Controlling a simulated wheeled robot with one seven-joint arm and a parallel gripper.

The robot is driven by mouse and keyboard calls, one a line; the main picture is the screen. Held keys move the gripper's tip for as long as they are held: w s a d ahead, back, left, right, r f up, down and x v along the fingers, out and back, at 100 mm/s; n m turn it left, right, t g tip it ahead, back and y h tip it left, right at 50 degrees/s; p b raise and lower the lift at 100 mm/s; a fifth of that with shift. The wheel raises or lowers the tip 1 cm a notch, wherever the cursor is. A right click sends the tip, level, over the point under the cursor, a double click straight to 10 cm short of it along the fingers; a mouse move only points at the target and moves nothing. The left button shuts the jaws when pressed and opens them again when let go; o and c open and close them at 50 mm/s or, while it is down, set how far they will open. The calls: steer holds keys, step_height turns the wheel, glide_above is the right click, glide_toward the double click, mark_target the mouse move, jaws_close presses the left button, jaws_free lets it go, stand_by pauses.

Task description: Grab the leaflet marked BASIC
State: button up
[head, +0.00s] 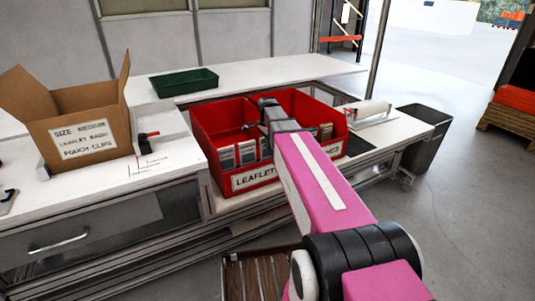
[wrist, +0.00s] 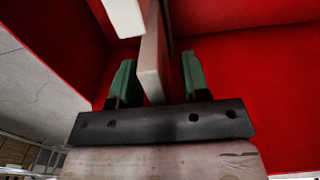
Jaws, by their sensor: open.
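Several leaflets (head: 247,153) stand upright in the left red bin (head: 207,130), whose front label reads LEAFLET. More leaflets (head: 325,132) stand in the right red bin (head: 338,122). Their print is too small to read, so I cannot tell which is marked BASIC. My gripper reaches into the red bins, its tip largely hidden by my pink arm in the head view. In the wrist view my gripper (wrist: 158,80) is open, its green-padded fingers on either side of a pale thin slab (wrist: 152,62), which looks like a leaflet seen edge-on. A gap shows beside the slab at the right finger.
Red bin walls (wrist: 240,85) stand close around my gripper. A green tray (head: 184,82) lies behind the bins. A white roll (head: 367,110) and a grey waste bin (head: 424,140) are at right.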

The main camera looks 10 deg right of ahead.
jaws_close()
stand_by(0.3)
